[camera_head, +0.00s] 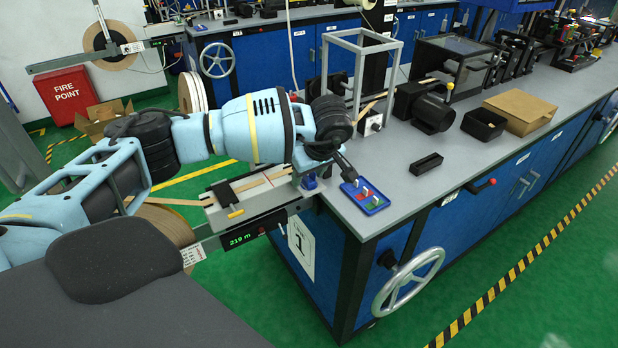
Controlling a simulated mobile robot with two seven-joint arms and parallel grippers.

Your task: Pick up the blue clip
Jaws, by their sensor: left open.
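A small blue piece (309,181), which looks like the blue clip, sits at the right end of the tape guide, near the bench's front left corner. A shallow blue tray (376,209) with red and green patches and small white pieces lies on the bench to its right. My left gripper (349,174) reaches over the bench corner with its dark fingers pointing down, close to the tray's back left edge. It is open, and nothing shows between its fingers. Whether the fingers touch the tray I cannot tell. My right gripper is not in view.
The tape guide (250,203) with a green-lit display (254,231) juts out left of the bench (412,229). A black slotted block (426,163) stands right of the tray. A metal frame (358,75) stands behind. A handwheel (408,282) sticks out in front.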

